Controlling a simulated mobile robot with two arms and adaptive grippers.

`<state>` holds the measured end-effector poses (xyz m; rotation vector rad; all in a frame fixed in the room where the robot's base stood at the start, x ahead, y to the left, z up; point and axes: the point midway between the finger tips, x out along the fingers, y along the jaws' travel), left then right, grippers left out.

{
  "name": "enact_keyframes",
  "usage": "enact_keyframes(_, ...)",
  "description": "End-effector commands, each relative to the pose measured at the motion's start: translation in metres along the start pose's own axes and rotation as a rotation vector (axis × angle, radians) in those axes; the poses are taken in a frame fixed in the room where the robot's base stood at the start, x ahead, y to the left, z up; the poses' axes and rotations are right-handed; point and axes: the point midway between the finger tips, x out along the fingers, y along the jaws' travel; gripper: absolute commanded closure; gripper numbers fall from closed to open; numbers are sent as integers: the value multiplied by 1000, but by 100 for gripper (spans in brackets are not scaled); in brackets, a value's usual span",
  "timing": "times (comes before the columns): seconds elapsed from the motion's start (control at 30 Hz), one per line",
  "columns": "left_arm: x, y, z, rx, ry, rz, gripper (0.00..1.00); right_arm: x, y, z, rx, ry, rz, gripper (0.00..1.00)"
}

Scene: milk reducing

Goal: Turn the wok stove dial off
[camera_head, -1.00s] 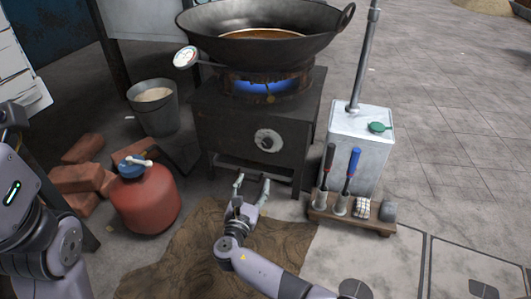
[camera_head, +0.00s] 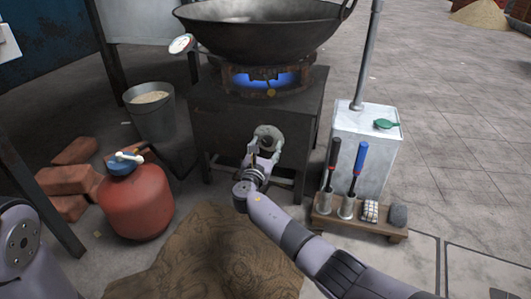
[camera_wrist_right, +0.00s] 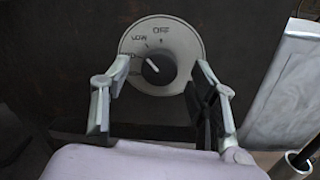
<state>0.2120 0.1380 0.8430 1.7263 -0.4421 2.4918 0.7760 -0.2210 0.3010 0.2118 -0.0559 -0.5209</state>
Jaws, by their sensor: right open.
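The wok stove (camera_head: 260,110) is a dark metal box with a blue flame (camera_head: 265,78) burning under the wok (camera_head: 262,32). Its round dial (camera_head: 267,134) is on the front face. In the right wrist view the dial (camera_wrist_right: 160,50) is pale, with OFF at the top, LOW to its upper left and a dark knob in the middle. The white mark on the knob slants to the upper left. My right gripper (camera_head: 265,150) is open in front of the dial, its fingers either side of the dial's lower part. Contact cannot be told. My left gripper is out of view.
A red gas cylinder (camera_head: 137,203) and a grey bucket (camera_head: 153,114) stand left of the stove. A pale metal box (camera_head: 362,150) with a pipe stands right, behind a wooden tool rack (camera_head: 368,226). A brown mat (camera_head: 215,260) lies in front.

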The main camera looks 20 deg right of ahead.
Motion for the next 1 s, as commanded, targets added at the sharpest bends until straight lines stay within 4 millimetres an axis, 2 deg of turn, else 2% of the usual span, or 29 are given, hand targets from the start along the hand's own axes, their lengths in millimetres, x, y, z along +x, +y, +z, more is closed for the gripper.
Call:
enact_keyframes(0.37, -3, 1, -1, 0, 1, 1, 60, 6, 0, 1, 0, 1, 0, 46)
enact_keyframes(1.0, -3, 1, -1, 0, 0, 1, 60, 5, 0, 0, 0, 0, 0, 88)
